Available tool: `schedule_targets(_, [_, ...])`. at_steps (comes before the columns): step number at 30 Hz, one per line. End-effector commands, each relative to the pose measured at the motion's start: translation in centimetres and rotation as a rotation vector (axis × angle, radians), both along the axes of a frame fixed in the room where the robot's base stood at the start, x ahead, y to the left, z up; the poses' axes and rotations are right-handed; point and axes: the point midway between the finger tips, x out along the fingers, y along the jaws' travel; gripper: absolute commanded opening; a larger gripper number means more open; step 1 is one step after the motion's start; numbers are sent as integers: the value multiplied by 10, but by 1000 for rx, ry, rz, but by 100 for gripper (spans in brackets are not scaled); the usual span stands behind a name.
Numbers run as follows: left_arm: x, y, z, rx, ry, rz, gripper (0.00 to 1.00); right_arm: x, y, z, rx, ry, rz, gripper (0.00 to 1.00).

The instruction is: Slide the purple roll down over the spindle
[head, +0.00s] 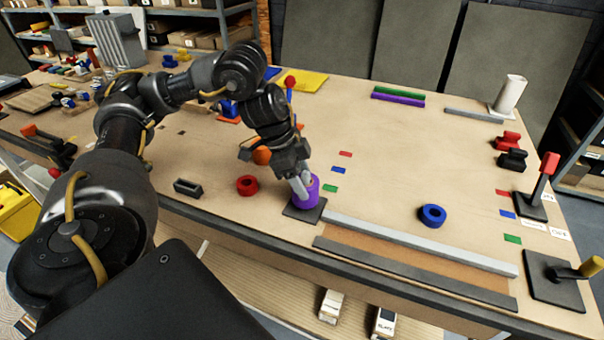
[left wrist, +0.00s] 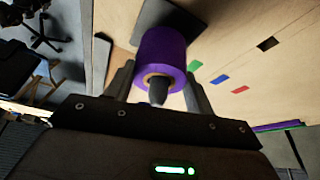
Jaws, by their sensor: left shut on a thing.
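The purple roll (head: 312,194) stands at the front of the table over a dark square base plate (head: 292,211). My left gripper (head: 304,187) reaches down from above and is shut on the roll. In the left wrist view the roll (left wrist: 165,48) sits between the two grey fingers (left wrist: 160,88). The dark tip of the spindle (left wrist: 158,92) sticks out of its tan core, so the roll is around the spindle. The base plate (left wrist: 185,12) shows just beyond the roll; I cannot tell whether they touch. My right gripper is not in view.
A red ring (head: 247,186) and a dark block (head: 187,187) lie left of the base plate. A blue ring (head: 432,216) lies to the right, behind a long grey bar (head: 420,244). A red-topped post (head: 540,185) stands farther right. The table's middle is mostly clear.

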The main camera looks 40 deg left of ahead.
Motion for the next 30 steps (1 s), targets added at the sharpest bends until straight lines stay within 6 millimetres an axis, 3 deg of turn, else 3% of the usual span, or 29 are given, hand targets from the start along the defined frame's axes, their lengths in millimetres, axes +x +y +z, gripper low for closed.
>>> schedule_targets(28, [0,0,-24,-1,-1,0,29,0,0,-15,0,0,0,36])
schedule_targets(29, [0,0,-24,-1,-1,0,55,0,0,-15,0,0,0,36])
schedule_targets(30, [0,0,-23,-1,-1,0,60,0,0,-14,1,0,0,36])
